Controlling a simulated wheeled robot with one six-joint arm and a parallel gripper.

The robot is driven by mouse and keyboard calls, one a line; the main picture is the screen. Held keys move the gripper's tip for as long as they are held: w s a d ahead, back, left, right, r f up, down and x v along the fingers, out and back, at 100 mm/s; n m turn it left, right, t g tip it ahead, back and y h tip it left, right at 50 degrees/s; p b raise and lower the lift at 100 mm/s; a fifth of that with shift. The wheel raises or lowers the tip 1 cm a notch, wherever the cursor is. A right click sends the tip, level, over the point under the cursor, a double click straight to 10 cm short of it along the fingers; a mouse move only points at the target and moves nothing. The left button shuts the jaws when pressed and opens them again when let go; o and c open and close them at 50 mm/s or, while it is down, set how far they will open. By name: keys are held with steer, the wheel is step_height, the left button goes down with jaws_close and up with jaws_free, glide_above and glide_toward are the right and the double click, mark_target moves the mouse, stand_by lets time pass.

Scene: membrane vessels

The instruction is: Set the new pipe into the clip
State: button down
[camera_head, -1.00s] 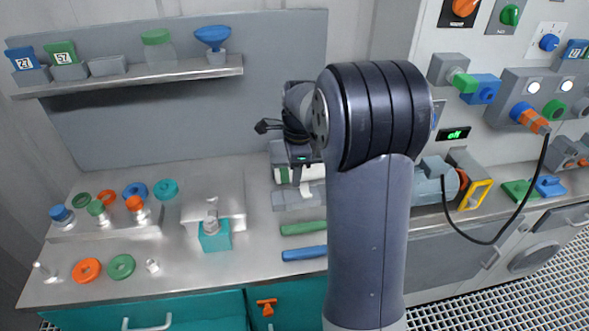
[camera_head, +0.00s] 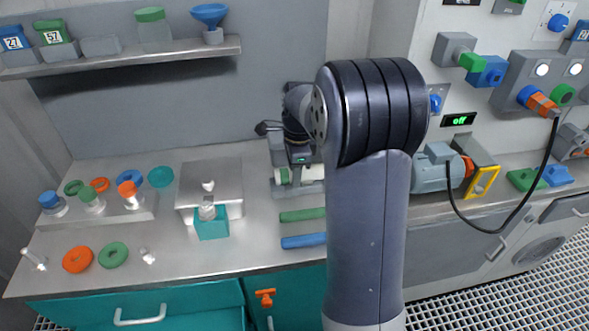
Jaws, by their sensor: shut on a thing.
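My gripper (camera_head: 301,157) points down over the back of the bench, partly hidden by my arm. It is shut on a white pipe with a green band (camera_head: 284,176), which lies level across beneath it. A grey holder (camera_head: 284,190), seemingly the clip, is on the bench directly under the pipe. The pipe overlaps the holder's top in this view. I cannot tell whether it touches or is seated. The pipe's right end and the holder's right side are close to my arm and hard to make out.
A green bar (camera_head: 302,215) and a blue bar (camera_head: 303,241) lie in front of the holder. To the left are a metal box (camera_head: 210,178) and a teal block (camera_head: 212,228). A shelf (camera_head: 130,58) hangs behind. A motor (camera_head: 431,175) stands right of my arm.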

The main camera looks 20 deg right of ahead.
steer(key=shift+f, duration=0.2)
stand_by(0.6)
steer(key=c, duration=0.9)
jaws_free()
steer(key=shift+o, duration=0.2)
steer(key=r, duration=0.7)
steer(key=r+p, duration=0.1)
steer(key=r, duration=0.2)
steer(key=shift+s+d+r, duration=0.1)
steer(key=shift+d+r, duration=0.2)
steer(key=shift+r, duration=0.1)
steer(key=shift+f, duration=0.15)
